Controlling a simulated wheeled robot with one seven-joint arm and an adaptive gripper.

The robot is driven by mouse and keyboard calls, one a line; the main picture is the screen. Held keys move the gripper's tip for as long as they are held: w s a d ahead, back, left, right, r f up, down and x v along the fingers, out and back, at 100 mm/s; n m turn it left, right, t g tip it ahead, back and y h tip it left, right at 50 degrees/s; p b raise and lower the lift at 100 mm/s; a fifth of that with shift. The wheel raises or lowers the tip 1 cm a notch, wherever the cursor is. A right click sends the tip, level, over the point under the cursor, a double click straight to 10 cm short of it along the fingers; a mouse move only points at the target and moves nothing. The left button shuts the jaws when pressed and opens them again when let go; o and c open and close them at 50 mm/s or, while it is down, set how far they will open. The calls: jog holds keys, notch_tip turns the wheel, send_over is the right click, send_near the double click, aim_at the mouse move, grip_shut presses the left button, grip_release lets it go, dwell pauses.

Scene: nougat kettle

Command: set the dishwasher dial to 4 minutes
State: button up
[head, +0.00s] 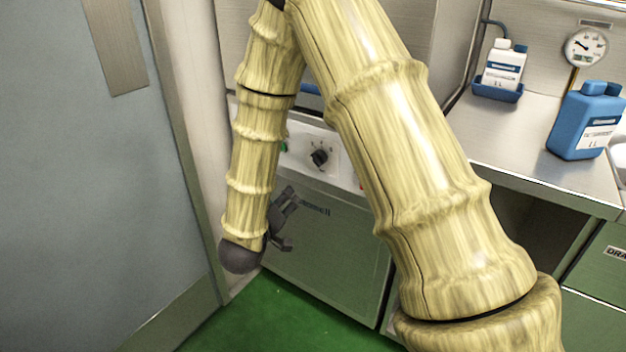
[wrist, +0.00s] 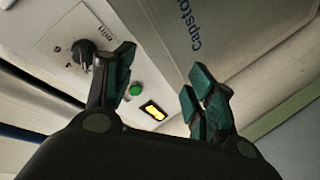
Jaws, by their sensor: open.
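The dishwasher (head: 330,235) has a green-grey front under a pale control panel. Its black dial (head: 319,157) sits on that panel; it also shows at the upper left of the wrist view (wrist: 84,52), with printed marks and "min" around it. The marks are too small and slanted to tell which one the dial points at. My gripper (head: 292,219) is below and left of the dial in the head view, in front of the dishwasher's lower front. In the wrist view my gripper (wrist: 164,74) has its fingers spread with nothing between them; the dial lies beyond the left finger, apart from it.
A green button (wrist: 135,90) and a lit yellow indicator (wrist: 154,111) are on the panel. A grey door (head: 130,180) stands close on the left. A steel counter (head: 510,150) at right carries a blue jug (head: 588,122) and a white bottle (head: 504,66). Green floor (head: 270,320) is clear.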

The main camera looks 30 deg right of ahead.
aim_at(313, 159)
notch_tip(313, 159, up, 8)
jog(key=s+d+m+g+h+b, duration=0.2)
jog(key=m+g+h+b, duration=0.1)
jog(key=h+b, duration=0.25)
jog(key=shift+y, duration=0.25)
jog(key=b+x, duration=0.4)
jog(key=x, duration=0.6)
jog(key=shift+w+d+r, duration=0.15)
jog(key=shift+w+d, duration=0.05)
jog(key=shift+d, duration=0.05)
jog(key=c, duration=1)
